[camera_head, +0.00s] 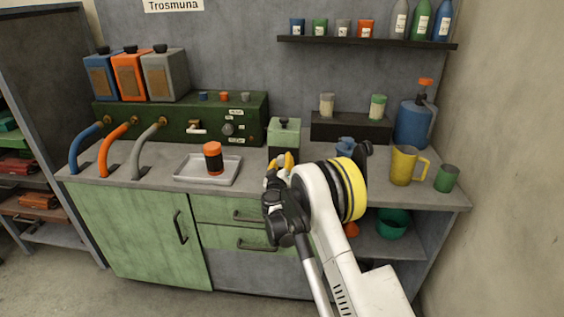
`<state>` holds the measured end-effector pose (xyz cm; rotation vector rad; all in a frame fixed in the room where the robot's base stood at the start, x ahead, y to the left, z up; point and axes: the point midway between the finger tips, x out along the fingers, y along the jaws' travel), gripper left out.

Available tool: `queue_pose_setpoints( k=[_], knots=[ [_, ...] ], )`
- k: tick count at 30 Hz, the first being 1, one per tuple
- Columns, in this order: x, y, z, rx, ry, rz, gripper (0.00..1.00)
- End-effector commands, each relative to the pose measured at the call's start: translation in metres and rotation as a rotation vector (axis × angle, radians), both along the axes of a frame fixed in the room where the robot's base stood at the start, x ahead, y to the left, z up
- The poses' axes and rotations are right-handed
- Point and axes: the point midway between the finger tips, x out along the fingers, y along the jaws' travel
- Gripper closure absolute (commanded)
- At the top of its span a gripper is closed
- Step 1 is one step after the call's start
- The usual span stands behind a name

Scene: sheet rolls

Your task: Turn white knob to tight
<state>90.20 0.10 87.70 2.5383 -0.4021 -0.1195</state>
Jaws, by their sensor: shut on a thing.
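The dark green control panel (180,117) stands at the back of the counter. On its front is a small white handle or knob (194,127) with brassy metal at its left. To its right is a round grey knob (228,129) with small white labels beside it, too small to read. My gripper (280,161), with yellow fingers, is right of and in front of the panel, apart from both knobs. It is low before the dark front of a green-topped box (284,132). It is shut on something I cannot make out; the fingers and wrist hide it.
A grey tray (182,174) holds an orange and black canister (213,158). Orange, blue and grey hoses (115,148) curve down at the left. A yellow jug (404,165), a green cup (446,178) and a blue pump bottle (414,122) stand at the right. My arm crosses the counter's front edge.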

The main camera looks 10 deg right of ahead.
Motion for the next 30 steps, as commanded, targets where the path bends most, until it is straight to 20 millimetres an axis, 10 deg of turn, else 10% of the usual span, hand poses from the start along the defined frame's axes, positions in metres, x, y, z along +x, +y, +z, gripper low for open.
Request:
queue_pose_setpoints(
  k=[28, 29, 30],
  knots=[
    [0.0007, 0.0004, 0.0015, 0.189, -0.062, 0.003, 0.93],
    [0.0007, 0.0004, 0.0015, 0.189, -0.062, 0.003, 0.57],
    [0.0007, 0.0004, 0.0015, 0.189, -0.062, 0.001, 0.45]
  ],
)
